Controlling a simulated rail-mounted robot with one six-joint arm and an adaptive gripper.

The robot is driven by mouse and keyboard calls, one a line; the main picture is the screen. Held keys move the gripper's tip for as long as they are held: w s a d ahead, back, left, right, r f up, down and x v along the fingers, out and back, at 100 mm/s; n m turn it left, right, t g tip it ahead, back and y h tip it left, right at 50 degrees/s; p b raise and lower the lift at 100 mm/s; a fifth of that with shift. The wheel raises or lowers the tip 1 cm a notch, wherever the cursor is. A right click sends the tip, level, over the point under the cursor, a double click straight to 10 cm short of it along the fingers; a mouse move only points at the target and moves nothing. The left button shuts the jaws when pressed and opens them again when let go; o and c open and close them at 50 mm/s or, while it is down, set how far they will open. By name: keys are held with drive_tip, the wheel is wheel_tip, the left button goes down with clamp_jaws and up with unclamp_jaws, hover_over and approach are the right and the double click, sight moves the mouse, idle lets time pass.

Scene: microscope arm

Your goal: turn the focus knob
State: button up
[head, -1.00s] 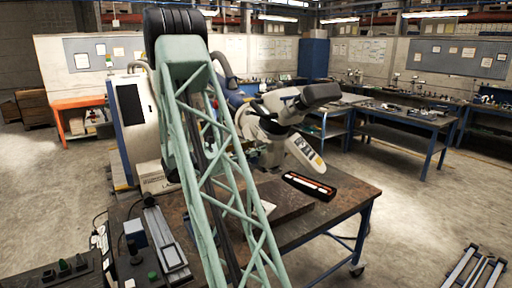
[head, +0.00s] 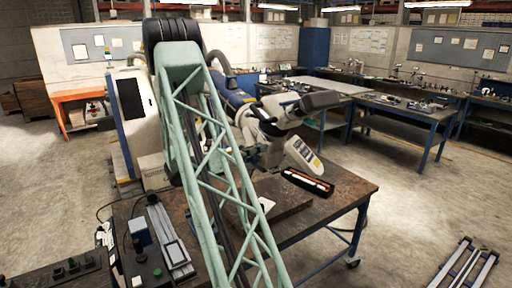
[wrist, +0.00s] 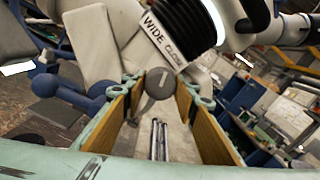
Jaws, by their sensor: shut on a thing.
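The microscope (head: 282,118) stands on the dark workbench (head: 335,205) in the head view, partly hidden by my green lattice arm. In the wrist view its white body (wrist: 95,45) fills the top, with a black ribbed part and a "WIDE" label (wrist: 157,38). The grey round focus knob (wrist: 159,83), with a pale line on its face, sits between the yellow-padded fingers of my gripper (wrist: 158,91). My gripper is shut on the knob, one finger on each side. In the head view my arm hides the gripper and knob.
A flat dark plate (head: 278,196) and an open black case (head: 308,181) lie on the bench near the microscope. A slim metal device (head: 168,235) lies at the left. Another workbench (head: 405,118) stands behind at right. The floor between is clear.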

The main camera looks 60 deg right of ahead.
idle(0.3)
drive_tip(key=o, duration=0.8)
drive_tip(key=shift+a, duration=0.1)
drive_tip(key=v, duration=1.2)
idle(0.9)
